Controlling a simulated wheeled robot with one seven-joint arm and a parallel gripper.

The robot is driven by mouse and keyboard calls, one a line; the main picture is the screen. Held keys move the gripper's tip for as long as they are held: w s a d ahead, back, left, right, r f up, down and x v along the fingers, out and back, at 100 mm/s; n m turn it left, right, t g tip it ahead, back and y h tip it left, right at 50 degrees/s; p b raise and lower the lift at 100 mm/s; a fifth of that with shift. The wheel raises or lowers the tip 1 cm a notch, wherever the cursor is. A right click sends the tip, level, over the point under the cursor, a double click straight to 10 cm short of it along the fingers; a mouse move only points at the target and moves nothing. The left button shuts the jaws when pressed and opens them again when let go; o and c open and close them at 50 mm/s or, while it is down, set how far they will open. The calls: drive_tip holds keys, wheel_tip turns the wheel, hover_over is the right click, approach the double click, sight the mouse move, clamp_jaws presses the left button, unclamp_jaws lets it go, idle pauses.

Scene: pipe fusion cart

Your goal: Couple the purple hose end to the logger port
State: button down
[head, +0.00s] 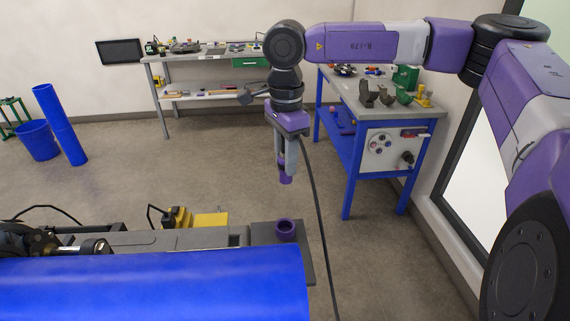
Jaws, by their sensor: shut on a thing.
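My gripper (287,168) points down in the middle of the head view, with its fingers shut on the purple hose end (286,180). The lower part of the hose end shows below the fingertips; the rest is hidden between them. A purple ring-shaped port (286,231), which looks like the logger port, sits on a dark grey plate with its dark opening facing up. In the picture, the hose end is just above the port, with a visible gap between them. I cannot tell from this one view how well they line up in depth.
A black hose or cable (317,213) hangs from beside my gripper past the plate's right side. A large blue pipe (150,288) lies in front of the port. A blue-legged workbench (347,160) stands behind right.

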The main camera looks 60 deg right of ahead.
drive_tip(key=s+a+f+n+p, duration=0.5)
drive_tip(key=a+f+n, duration=0.1)
drive_tip(key=a+f, duration=0.2)
drive_tip(key=shift+a+f, duration=0.4)
drive_tip(key=shift+a, duration=0.2)
drive_tip(key=shift+s, duration=0.1)
drive_tip(key=shift+f+b, duration=0.15)
drive_tip(key=shift+b, duration=0.6)
wheel_tip(320, 180, down, 5)
drive_tip(key=b, duration=0.6)
drive_tip(key=shift+f, duration=0.1)
drive_tip(key=shift+b, duration=1.5)
drive_tip(key=shift+f+b, duration=2.1)
drive_tip(key=shift+b, duration=0.6)
drive_tip(key=c, duration=0.9)
unclamp_jaws()
drive_tip(key=shift+c, duration=0.2)
